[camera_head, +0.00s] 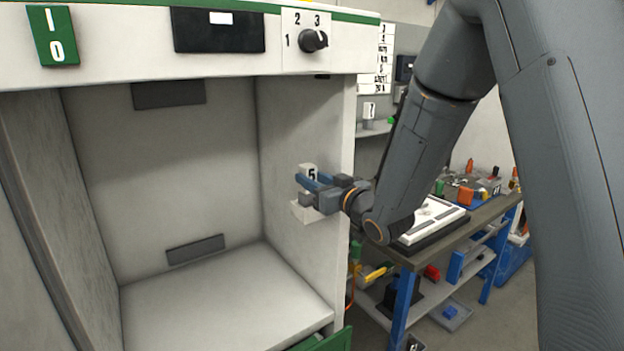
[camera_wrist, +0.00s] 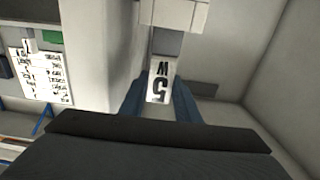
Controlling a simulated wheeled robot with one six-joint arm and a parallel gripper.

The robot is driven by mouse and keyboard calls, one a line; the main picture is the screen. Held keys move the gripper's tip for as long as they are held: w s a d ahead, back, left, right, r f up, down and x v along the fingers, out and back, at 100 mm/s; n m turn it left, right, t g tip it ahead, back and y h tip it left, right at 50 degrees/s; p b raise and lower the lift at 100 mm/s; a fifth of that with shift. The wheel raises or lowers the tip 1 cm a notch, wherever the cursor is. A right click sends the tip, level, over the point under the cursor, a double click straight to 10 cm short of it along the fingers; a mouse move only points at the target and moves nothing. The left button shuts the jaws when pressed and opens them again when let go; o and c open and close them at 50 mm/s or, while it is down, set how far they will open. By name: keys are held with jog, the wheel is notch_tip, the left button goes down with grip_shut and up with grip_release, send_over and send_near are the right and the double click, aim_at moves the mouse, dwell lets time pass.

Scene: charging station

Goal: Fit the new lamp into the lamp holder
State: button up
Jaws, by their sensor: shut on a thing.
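My gripper (camera_head: 313,183) is inside the open cabinet, close to its right wall. Its blue fingers are shut on a small white block marked "5", the lamp (camera_head: 309,169). In the wrist view the lamp (camera_wrist: 158,90) shows "5W" and sits between the two fingers (camera_wrist: 163,98). A white fixture, apparently the lamp holder (camera_head: 302,213), is on the right wall just below the fingers. In the wrist view it shows at the top (camera_wrist: 178,15), with a grey block (camera_wrist: 167,43) between it and the lamp. I cannot tell whether the lamp touches it.
The cabinet (camera_head: 160,185) is otherwise empty, with free room left of my gripper. Its front panel above carries a green switch (camera_head: 52,36), a dark display (camera_head: 218,30) and a black dial (camera_head: 313,40). A workbench (camera_head: 470,225) with tools stands outside at right.

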jog(key=shift+f+b, duration=0.45)
jog(key=shift+f, duration=0.15)
jog(key=o, duration=1.1)
jog(key=shift+o, duration=0.2)
jog(key=b+v, duration=0.2)
jog(key=v, duration=0.5)
jog(key=shift+s+d, duration=0.25)
jog(key=shift+s, duration=0.1)
